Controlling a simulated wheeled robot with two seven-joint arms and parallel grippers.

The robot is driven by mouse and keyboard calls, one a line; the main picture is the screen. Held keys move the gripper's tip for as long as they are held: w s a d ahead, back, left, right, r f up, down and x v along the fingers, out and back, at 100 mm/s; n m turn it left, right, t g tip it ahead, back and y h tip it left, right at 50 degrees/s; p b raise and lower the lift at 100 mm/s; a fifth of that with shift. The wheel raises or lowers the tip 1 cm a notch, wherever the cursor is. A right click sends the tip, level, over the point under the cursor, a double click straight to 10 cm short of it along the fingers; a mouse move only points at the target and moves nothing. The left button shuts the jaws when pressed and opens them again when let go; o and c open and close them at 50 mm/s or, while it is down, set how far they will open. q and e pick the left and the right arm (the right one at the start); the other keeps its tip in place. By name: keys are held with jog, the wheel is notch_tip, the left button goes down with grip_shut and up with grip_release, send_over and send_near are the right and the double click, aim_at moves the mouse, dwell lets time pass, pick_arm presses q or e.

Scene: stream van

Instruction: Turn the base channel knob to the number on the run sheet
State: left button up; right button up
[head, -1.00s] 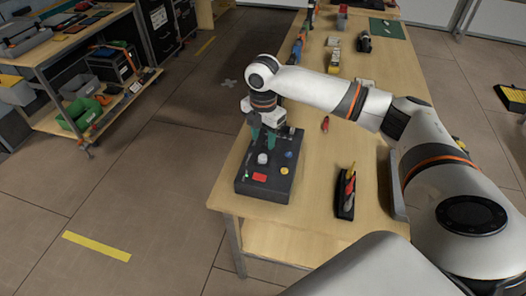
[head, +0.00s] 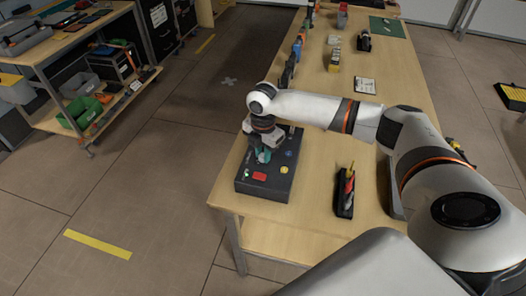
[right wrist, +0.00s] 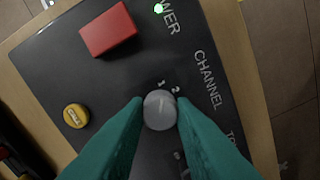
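The base channel knob (right wrist: 160,111) is a round grey knob on a dark control box (head: 245,179) at the table's near left corner. The printed numbers 1 and 2 show beside it in the right wrist view; further marks are partly hidden by the fingers. A faint line is on its top. My right gripper (head: 264,156) is down at the knob, its teal fingers on both sides with no clear gap. A white sheet (head: 364,86), perhaps the run sheet, lies on the table; its writing is too small to read. My left gripper is not in view.
A dark holder with pens (head: 345,192) stands to the right on the table (head: 310,190). Several small items line the far part.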

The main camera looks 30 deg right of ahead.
grip_shut()
jog(key=shift+r+m+p, duration=0.15)
jog(key=shift+m+p, duration=0.25)
jog(key=shift+p, duration=0.25)
jog(key=m+p, duration=0.8)
jog(key=p, duration=0.1)
jog(key=shift+r+p, duration=0.1)
jog(key=shift+p, duration=0.25)
jog(key=m+p, duration=0.2)
jog(key=m, duration=0.1)
jog(key=shift+m+p, duration=0.4)
jog(key=shift+f+m+p, duration=0.2)
jog(key=shift+m+p, duration=0.9)
jog(key=shift+m, duration=0.5)
jog(key=o, duration=0.8)
grip_release()
jog(key=shift+o, duration=0.2)
jog(key=shift+r, duration=0.1)
